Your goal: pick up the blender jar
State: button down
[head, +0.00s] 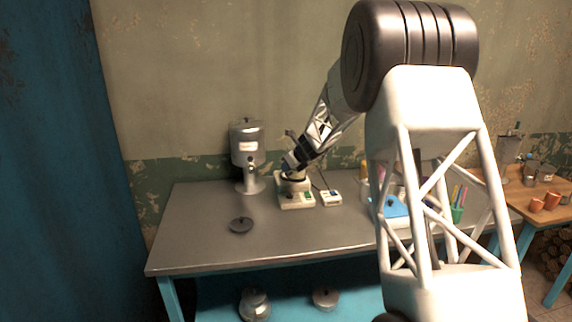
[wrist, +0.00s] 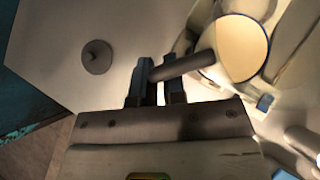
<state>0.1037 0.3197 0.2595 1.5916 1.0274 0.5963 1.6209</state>
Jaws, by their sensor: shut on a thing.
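The blender jar (wrist: 240,50) shows in the wrist view as a round, pale open mouth with a dark bar-like handle (wrist: 186,66) reaching left. My gripper (wrist: 158,82) has its two fingers at the handle's end and is shut on it. In the head view my gripper (head: 293,160) is just above the pale blender base (head: 297,197) on the metal table. The jar is small there and mostly hidden by my gripper, so I cannot tell whether it touches the base.
A tall silver canister (head: 247,145) stands left of the base. A small white device (head: 331,198) is right of the base. Metal pots (head: 255,304) sit on the lower shelf.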

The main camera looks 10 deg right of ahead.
jog(key=shift+s+r, duration=0.15)
jog(key=shift+s, duration=0.95)
jog(key=shift+s+r, duration=0.1)
jog(key=shift+s, duration=0.95)
jog(key=s+a+f+n+g+y, duration=0.1)
jog(key=s+a+f+n, duration=0.1)
jog(key=s, duration=0.6)
jog(key=s+a+f+n+g+y, duration=0.1)
jog(key=s+a+f+n+g, duration=0.1)
jog(key=s, duration=0.7)
jog(key=s+a+f+n+g+y, duration=0.1)
jog(key=s+a+f+n+g, duration=0.1)
jog(key=s, duration=0.7)
jog(key=shift+s+f+n, duration=0.15)
jog(key=shift+f+n, duration=0.45)
jog(key=shift+n, duration=0.6)
jog(key=w+a+f, duration=0.1)
jog(key=w, duration=1.5)
jog(key=shift+f, duration=0.25)
